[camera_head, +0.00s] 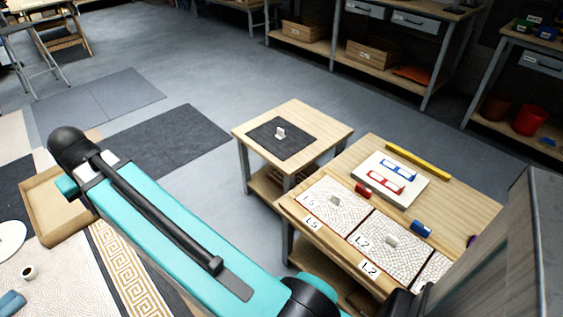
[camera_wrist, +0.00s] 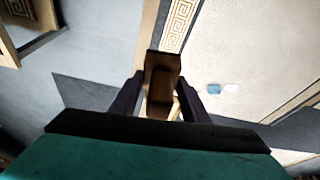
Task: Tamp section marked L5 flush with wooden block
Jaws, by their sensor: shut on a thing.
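The mosaic section marked L5 (camera_head: 350,211) is a pale pebbled panel on the wooden workbench (camera_head: 470,196), at its near left in the head view. Its L5 card (camera_head: 312,222) lies along the front edge, and a small pale piece (camera_head: 335,199) rests on the panel. In the wrist view my gripper (camera_wrist: 161,82) is shut on a brown wooden block (camera_wrist: 162,62), which sits between the two dark fingers. Floor and a patterned panel show beyond the block, not the L5 section. My gripper's fingers are not clear in the head view.
The L2 section (camera_head: 375,232) adjoins L5, with a small pale piece (camera_head: 391,240) on it. A red roll (camera_head: 363,190), a blue roll (camera_head: 421,228), a white board (camera_head: 405,194) and a yellow bar (camera_head: 418,161) lie behind. A side table (camera_head: 313,112) stands left.

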